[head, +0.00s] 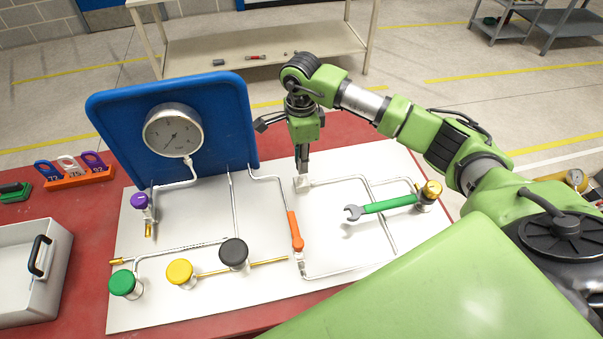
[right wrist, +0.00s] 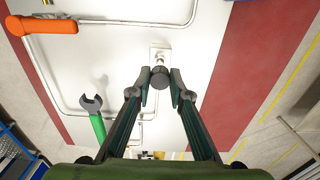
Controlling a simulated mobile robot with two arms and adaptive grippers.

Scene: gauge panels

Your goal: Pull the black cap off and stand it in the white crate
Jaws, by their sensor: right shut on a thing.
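My right gripper (head: 302,166) points down over the back middle of the light panel (head: 340,240). In the right wrist view it is shut on the black cap (right wrist: 160,78), a small dark round piece between the fingertips. The cap is by a short silver stub on a small white block (head: 301,184). I cannot tell whether the cap still touches the stub. In the head view the fingers hide most of the cap. The white crate (head: 58,275) stands at the far left, with a black handle; its visible inside looks empty. My left gripper is not in view.
A blue board with a gauge (head: 174,131) stands behind the panel. A green wrench (head: 388,204), an orange lever (head: 295,231), a black knob (head: 234,253), and yellow (head: 180,272), green (head: 125,284) and purple (head: 140,201) knobs stand among thin pipes. An orange rack (head: 80,178) is behind the crate.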

